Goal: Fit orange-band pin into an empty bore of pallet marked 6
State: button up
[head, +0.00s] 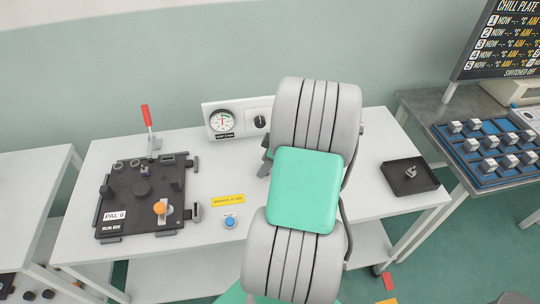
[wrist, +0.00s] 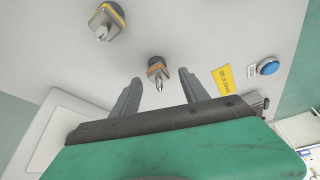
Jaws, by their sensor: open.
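The orange-band pin (wrist: 157,70) is a short grey piece with a pointed metal tip. In the wrist view it shows in the gap between the fingertips, apart from both. My gripper (wrist: 160,77) is open and empty; I cannot tell its height above the pin. My arm hides the pin in the head view, where only a dark part of the gripper (head: 265,165) shows. The pallet marked 6 (head: 128,200) is a dark plate at the left of the table. It carries several round fittings, an orange knob and a purplish piece. Its bores are too small to judge.
A larger yellow-banded pin (wrist: 105,22) stands nearby. A yellow label (head: 228,200) and blue button (head: 230,222) lie between pallet and arm. A gauge box (head: 222,122) and red-handled clamp (head: 147,118) stand behind. A black tray (head: 398,184) holds a metal piece at right.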

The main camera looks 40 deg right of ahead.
jog(key=shift+w+a+f, duration=0.1)
jog(key=shift+f, duration=0.25)
jog(key=shift+c, duration=0.3)
grip_shut()
jog(key=shift+o, duration=0.3)
grip_release()
jog(key=shift+r, duration=0.1)
